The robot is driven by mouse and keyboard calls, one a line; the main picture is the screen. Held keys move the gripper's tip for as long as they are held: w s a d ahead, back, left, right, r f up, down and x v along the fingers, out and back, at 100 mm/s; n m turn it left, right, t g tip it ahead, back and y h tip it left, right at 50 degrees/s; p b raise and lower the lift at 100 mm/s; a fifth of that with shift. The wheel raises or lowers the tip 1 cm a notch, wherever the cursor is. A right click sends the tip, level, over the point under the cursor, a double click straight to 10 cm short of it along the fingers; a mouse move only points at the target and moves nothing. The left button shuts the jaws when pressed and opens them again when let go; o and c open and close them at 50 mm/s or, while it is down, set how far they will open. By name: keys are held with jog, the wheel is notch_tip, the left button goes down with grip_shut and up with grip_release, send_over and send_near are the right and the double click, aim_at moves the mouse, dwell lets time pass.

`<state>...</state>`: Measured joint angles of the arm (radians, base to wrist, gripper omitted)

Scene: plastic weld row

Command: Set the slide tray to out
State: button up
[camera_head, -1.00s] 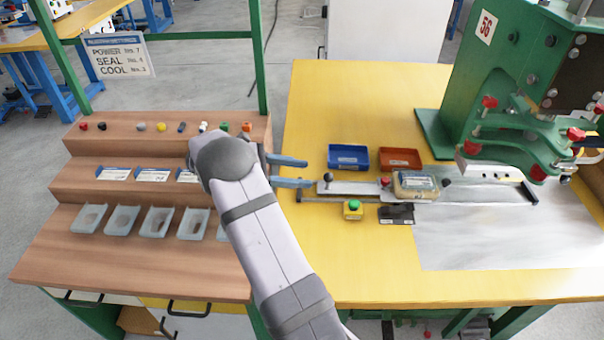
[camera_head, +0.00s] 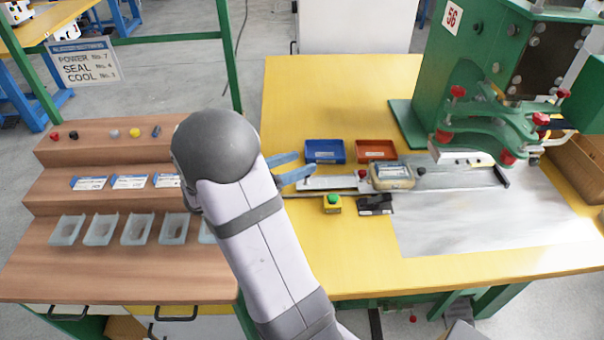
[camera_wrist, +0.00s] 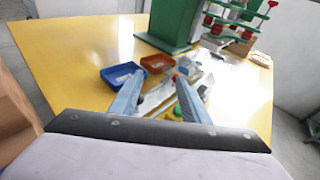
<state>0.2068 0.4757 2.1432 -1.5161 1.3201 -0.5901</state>
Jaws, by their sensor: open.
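The slide tray is a flat silver plate on a rail (camera_head: 335,183) lying along the yellow table, left of the green press. A clear box with pale contents (camera_head: 392,177) sits at its right part, beside a red knob (camera_head: 363,174). The box lies left of the press head. My gripper (camera_head: 305,164) has two blue fingers, spread apart with nothing between them, at the plate's left end. A finger covers part of that end. In the wrist view, the fingers (camera_wrist: 159,76) point toward the plate, and a dark knob shows partly behind the left finger.
Blue (camera_head: 324,151) and orange (camera_head: 376,150) bins stand behind the plate. A yellow box with a green button (camera_head: 332,203) and a black device (camera_head: 375,204) lie in front. The green press (camera_head: 470,80) stands right. A stepped wooden rack (camera_head: 100,240) is left.

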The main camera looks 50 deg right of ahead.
jog(key=f+n+t, duration=0.1)
jog(key=f, duration=0.1)
jog(key=w+a+f+n+t+y, duration=0.1)
jog(key=f+n, duration=0.1)
jog(key=a+f+n+t, duration=0.1)
jog(key=f, duration=0.1)
jog(key=shift+w+n+y, duration=0.3)
jog(key=shift+w, duration=0.05)
send_over(302, 187)
jog(key=shift+f, duration=1.4)
jog(key=shift+c, duration=0.7)
